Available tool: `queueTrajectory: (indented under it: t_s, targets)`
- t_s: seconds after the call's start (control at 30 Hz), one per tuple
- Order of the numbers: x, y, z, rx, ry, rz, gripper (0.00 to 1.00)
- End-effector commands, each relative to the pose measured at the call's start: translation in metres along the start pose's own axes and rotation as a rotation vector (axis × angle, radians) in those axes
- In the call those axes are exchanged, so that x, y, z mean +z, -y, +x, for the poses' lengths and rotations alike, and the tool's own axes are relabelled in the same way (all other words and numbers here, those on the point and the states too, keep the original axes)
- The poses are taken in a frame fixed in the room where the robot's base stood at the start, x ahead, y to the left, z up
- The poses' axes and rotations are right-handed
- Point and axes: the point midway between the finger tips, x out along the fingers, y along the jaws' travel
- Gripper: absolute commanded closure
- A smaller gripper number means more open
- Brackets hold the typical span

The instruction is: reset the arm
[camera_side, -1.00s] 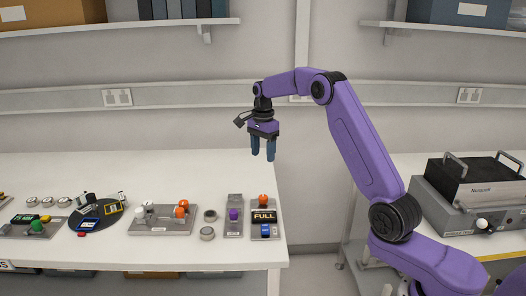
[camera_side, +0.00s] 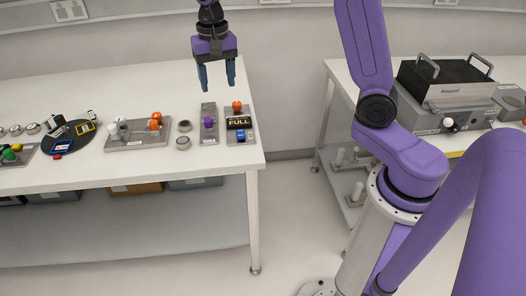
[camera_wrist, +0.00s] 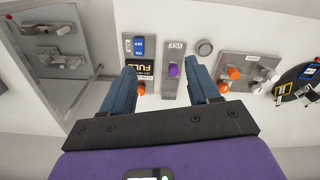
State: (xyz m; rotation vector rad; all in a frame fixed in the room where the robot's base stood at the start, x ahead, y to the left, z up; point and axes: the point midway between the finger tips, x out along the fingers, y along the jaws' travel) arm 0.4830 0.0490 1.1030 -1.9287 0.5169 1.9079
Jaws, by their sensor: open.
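My gripper (camera_side: 216,76) is open and empty, pointing down above the right end of the white bench. In the wrist view its two blue fingers (camera_wrist: 160,92) are spread apart, with the purple-knobbed plate visible between and beyond them. The plate with the purple knob (camera_side: 208,122) and the "FULL" panel (camera_side: 239,121) with an orange knob and a blue switch stand on the bench below my gripper. My gripper appears apart from both. The "FULL" panel also shows in the wrist view (camera_wrist: 145,50), partly covered by a finger.
Left along the bench (camera_side: 80,88) are a plate with orange and white knobs (camera_side: 137,134), small round discs (camera_side: 183,143) and a dark round plate (camera_side: 68,140). A second bench at right bears a black-lidded machine (camera_side: 445,90). A floor gap separates the benches.

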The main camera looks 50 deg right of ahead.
Motion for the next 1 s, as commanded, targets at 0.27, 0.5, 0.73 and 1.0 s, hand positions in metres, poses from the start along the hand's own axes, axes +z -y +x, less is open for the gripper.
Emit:
queueTrajectory:
  t_s: [0.27,0.5,0.73,1.0]
  targets:
    - [0.093,-0.012,-0.004,-0.006,-0.002,-0.444,0.4]
    - [0.164,-0.044,0.0,-0.012,-0.004,-0.822,0.4]
    - [0.223,-0.09,0.009,-0.018,-0.006,-1.185,0.4]
    - [0.267,-0.143,0.023,-0.023,-0.007,-1.532,0.4]
